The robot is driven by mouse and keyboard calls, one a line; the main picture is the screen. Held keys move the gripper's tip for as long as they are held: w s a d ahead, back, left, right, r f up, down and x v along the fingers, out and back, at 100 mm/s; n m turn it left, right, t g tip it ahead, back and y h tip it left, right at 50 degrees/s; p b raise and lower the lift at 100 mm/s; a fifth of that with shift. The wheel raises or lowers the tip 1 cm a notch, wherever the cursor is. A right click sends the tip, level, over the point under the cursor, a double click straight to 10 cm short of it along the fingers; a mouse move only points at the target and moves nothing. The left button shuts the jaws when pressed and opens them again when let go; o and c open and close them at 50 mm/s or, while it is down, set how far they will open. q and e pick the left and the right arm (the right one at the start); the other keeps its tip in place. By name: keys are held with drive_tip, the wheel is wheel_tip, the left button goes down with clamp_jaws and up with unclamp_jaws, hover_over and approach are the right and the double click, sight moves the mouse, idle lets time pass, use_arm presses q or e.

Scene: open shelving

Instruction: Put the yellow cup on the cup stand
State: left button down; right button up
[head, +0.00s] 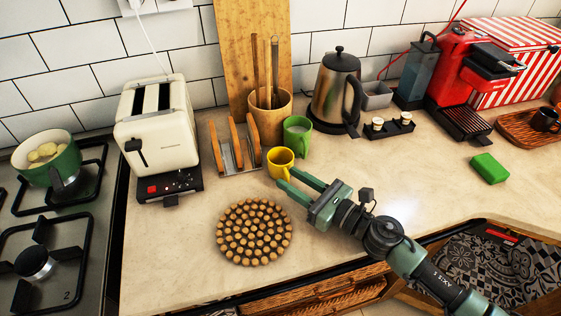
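The yellow cup (280,164) stands upright on the counter, just in front of a green mug (298,137). My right gripper (286,178) reaches in from the lower right. Its two fingers are apart, with their tips close to the near right side of the yellow cup. I cannot tell if they touch it. A round stand of wooden knobs (254,232) lies flat on the counter, in front and to the left of the cup, with nothing on it. My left gripper is not in view.
A wooden rack (236,145) and a utensil holder (268,117) stand behind the cup. A cream toaster (157,127) is at left, near the stove. A kettle (336,91) stands behind, right of the green mug. A green sponge (489,168) lies right. The counter's front left is clear.

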drive_tip(key=shift+c, duration=0.3)
clamp_jaws()
idle(1.2)
